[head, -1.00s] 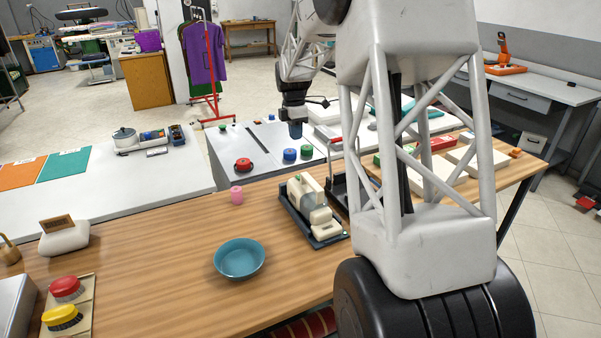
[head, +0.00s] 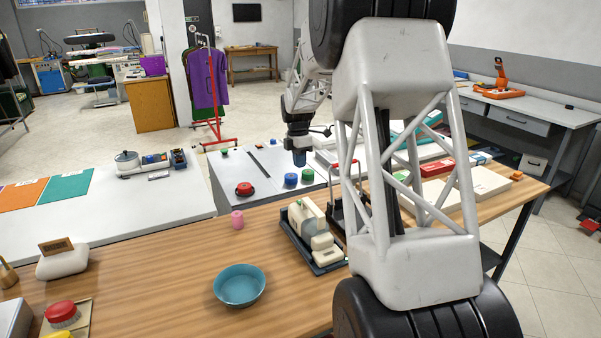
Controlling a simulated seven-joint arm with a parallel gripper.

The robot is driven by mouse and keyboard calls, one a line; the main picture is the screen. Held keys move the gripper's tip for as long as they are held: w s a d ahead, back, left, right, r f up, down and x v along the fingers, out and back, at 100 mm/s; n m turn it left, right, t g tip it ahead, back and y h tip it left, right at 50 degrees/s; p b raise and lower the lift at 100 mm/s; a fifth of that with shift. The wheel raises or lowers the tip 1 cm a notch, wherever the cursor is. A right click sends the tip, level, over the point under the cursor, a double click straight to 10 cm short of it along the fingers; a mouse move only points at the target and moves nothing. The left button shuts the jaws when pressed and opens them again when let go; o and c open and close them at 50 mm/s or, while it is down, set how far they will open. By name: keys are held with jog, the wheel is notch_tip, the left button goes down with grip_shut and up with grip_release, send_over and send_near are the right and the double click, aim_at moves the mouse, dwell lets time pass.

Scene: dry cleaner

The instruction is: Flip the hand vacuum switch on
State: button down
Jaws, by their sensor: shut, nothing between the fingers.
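A cream appliance (head: 304,217), which looks like the hand vacuum, lies in a dark tray (head: 290,236) on the wooden table in the head view. It has a greyish part on its side and a small greenish spot near its top. I cannot make out which part is its switch. My gripper (head: 300,158) points down beyond the tray, over the grey-white table behind, apart from the appliance. Its bluish tip is small in view; it looks shut and empty.
My arm covers the table's right part.

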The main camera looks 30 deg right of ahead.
aim_at(300, 201)
jog(key=f, duration=0.4)
jog(key=s+f, duration=0.1)
jog(key=f, duration=0.8)
jog(key=shift+s+f, duration=0.15)
jog(key=shift+s, duration=0.15)
jog(key=shift+s+f, duration=0.1)
jog(key=shift+f, duration=0.1)
jog(key=shift+w, duration=0.25)
jog(key=shift+w+r, duration=0.25)
jog(key=shift+w, duration=0.3)
jog(key=shift+r, duration=0.1)
dwell(0.3)
notch_tip(300, 201, up, 14)
jog(key=s, duration=0.1)
jog(key=shift+s, duration=0.35)
